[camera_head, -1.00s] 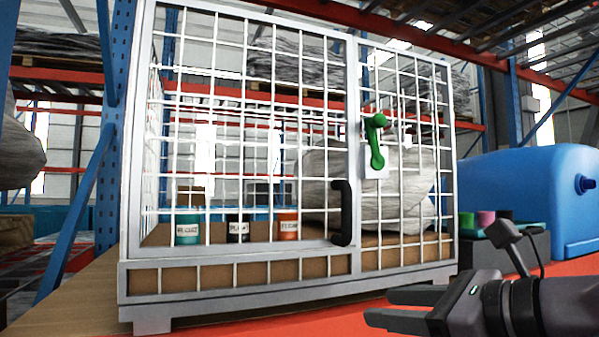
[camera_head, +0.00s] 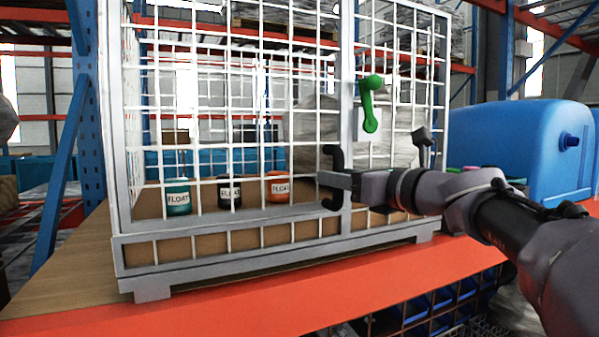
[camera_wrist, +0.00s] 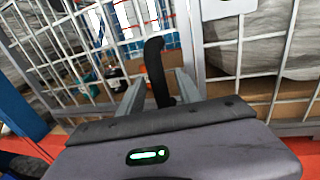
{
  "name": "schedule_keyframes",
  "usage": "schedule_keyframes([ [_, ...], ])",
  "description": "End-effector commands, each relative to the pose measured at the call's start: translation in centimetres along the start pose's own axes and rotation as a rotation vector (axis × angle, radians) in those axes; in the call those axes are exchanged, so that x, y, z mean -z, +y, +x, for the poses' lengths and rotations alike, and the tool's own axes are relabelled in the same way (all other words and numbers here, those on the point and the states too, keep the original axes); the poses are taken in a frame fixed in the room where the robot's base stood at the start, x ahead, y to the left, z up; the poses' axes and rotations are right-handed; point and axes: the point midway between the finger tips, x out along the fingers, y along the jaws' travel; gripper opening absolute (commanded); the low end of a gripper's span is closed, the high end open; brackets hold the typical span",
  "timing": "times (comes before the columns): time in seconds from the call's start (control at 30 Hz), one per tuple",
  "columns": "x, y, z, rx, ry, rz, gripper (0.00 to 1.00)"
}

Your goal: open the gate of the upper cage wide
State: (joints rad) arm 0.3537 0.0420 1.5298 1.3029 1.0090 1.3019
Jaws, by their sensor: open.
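The upper cage (camera_head: 232,240) is a pale grey frame with white wire mesh. Its gate (camera_head: 235,95), the wide left part of the front, looks shut. The gate's black handle (camera_head: 337,158) is at its right edge; it also shows in the wrist view (camera_wrist: 154,62). A green latch lever (camera_head: 369,108) sits on a pale plate right of the gate, its arm hanging down. My gripper (camera_head: 322,180) is at the handle. In the wrist view its open fingers (camera_wrist: 158,88) stand on either side of the handle's lower part. I cannot tell whether they touch it.
Inside the cage are teal (camera_head: 178,198), black (camera_head: 229,194) and orange (camera_head: 279,188) cans and a wrapped pale bundle (camera_head: 312,128). A blue tank (camera_head: 525,145) stands to the right. The red shelf beam (camera_head: 240,297) runs below the cage front.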

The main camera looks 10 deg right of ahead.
Motion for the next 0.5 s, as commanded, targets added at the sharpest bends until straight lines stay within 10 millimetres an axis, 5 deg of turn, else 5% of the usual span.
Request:
schedule_keyframes([
  [0.3,0.03,0.01,0.45,0.001,0.0,-0.001,0.41],
  [0.5,0.02,0.0,0.43,0.0,0.0,-0.001,0.04],
])
